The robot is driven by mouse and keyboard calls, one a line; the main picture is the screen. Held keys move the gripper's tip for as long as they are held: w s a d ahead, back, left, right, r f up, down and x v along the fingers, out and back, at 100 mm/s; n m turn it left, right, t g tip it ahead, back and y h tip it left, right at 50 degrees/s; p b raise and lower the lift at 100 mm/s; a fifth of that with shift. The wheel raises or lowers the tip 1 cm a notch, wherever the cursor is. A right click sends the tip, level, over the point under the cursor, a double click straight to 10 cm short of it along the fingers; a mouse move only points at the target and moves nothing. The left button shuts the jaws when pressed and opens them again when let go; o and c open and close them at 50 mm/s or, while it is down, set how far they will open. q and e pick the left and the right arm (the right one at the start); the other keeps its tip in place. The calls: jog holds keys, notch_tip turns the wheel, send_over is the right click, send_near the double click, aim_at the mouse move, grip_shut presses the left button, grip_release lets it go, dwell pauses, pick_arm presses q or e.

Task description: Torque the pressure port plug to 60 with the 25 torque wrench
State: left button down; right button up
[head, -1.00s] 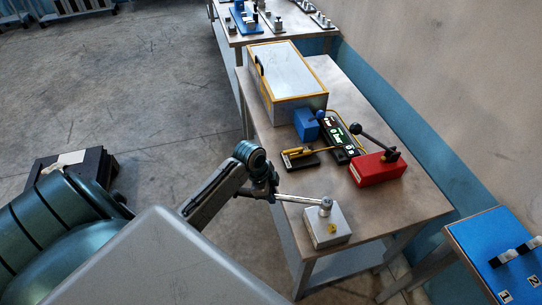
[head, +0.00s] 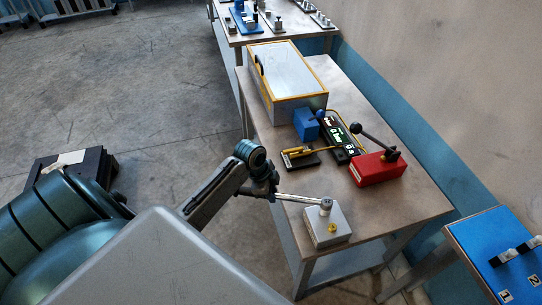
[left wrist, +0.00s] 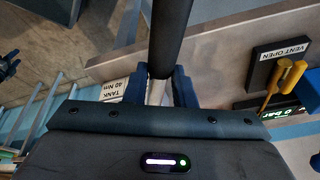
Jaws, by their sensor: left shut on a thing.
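The torque wrench (head: 300,199) has a silver shaft whose head end sits on top of a small silver block (head: 327,236) at the table's near corner. The plug under the wrench head is hidden. A small yellow piece (head: 332,228) shows on the block. My left gripper (head: 271,190) is shut on the wrench and holds it roughly level beside the table edge. In the left wrist view the fingers (left wrist: 166,86) close around it, with its black handle (left wrist: 170,35) running up the picture. The wrench's size marking cannot be read. My right gripper is not in view.
A red box (head: 376,170) with a black-knobbed lever, a green-lit display (head: 340,133), a blue block (head: 306,125), a yellow lever on a black plate (head: 300,158) and a large case (head: 287,70) stand further back. A label reads VENT OPEN (left wrist: 283,49). A blue panel (head: 500,250) is right.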

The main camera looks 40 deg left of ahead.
pick_arm(q)
jog(key=shift+w+a+m, duration=0.25)
jog(key=shift+w+m, duration=0.15)
jog(key=shift+w, duration=0.2)
jog(key=shift+w+b, duration=0.1)
jog(key=shift+b, duration=0.2)
jog(key=shift+w+a+m, duration=0.25)
jog(key=shift+w+m, duration=0.25)
jog(key=shift+w, duration=0.1)
jog(key=shift+w+b, duration=0.1)
jog(key=shift+b, duration=0.2)
jog(key=shift+w+a+m+g+b, duration=0.2)
jog(key=shift+w+m+g+b, duration=0.1)
jog(key=shift+w+m, duration=0.25)
jog(key=shift+w+h, duration=0.2)
jog(key=shift+h, duration=0.1)
jog(key=shift+w+a+r+m+b, duration=0.1)
jog(key=shift+w+m+b, duration=0.35)
jog(key=shift+w, duration=0.35)
